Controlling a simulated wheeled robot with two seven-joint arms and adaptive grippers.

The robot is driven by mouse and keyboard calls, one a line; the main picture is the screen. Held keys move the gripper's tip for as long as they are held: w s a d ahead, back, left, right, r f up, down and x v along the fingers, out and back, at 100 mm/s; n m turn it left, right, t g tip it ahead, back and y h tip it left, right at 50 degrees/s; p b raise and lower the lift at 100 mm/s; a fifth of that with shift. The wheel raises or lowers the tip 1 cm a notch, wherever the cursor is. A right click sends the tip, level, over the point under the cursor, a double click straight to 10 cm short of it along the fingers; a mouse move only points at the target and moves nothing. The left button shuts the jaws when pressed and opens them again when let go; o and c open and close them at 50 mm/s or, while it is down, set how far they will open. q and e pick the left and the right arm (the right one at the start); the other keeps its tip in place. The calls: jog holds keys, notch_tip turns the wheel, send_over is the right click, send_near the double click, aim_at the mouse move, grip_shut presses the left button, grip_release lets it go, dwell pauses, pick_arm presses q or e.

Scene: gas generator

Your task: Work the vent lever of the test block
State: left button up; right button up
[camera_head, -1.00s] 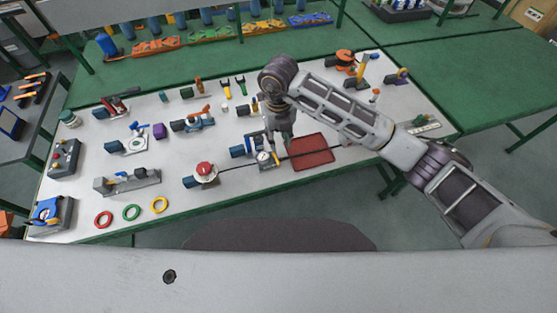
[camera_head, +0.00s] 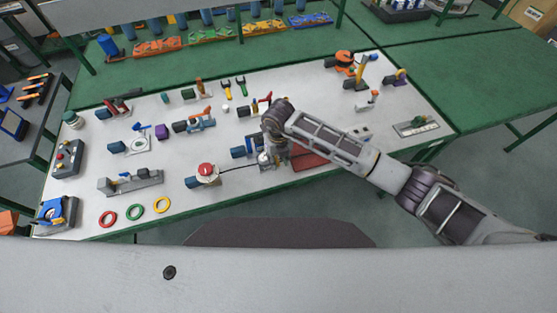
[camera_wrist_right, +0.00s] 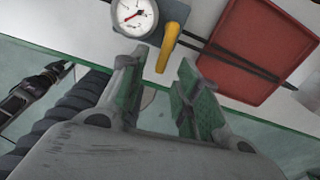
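The test block (camera_wrist_right: 172,12) carries a round white pressure gauge (camera_wrist_right: 133,14) and a yellow lever (camera_wrist_right: 168,46). In the head view the gauge (camera_head: 264,158) shows beside my right wrist, and the lever is hidden there. In the right wrist view my right gripper (camera_wrist_right: 156,82) is open, with its green-padded fingers apart. The lever's free end points toward the gap between the fingertips, just beyond them. Nothing is between the fingers. A dark jointed part (camera_wrist_right: 36,92) at the left of the wrist view looks like my left gripper; its fingers are unclear.
A red tray (camera_wrist_right: 258,50) lies right of the block, with dark rods between them. A red-knobbed fitting (camera_head: 206,170) stands left of it, joined by a thin line. The table's front edge (camera_wrist_right: 60,50) is close. Several fittings stand behind.

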jog(key=shift+f, duration=0.75)
grip_shut()
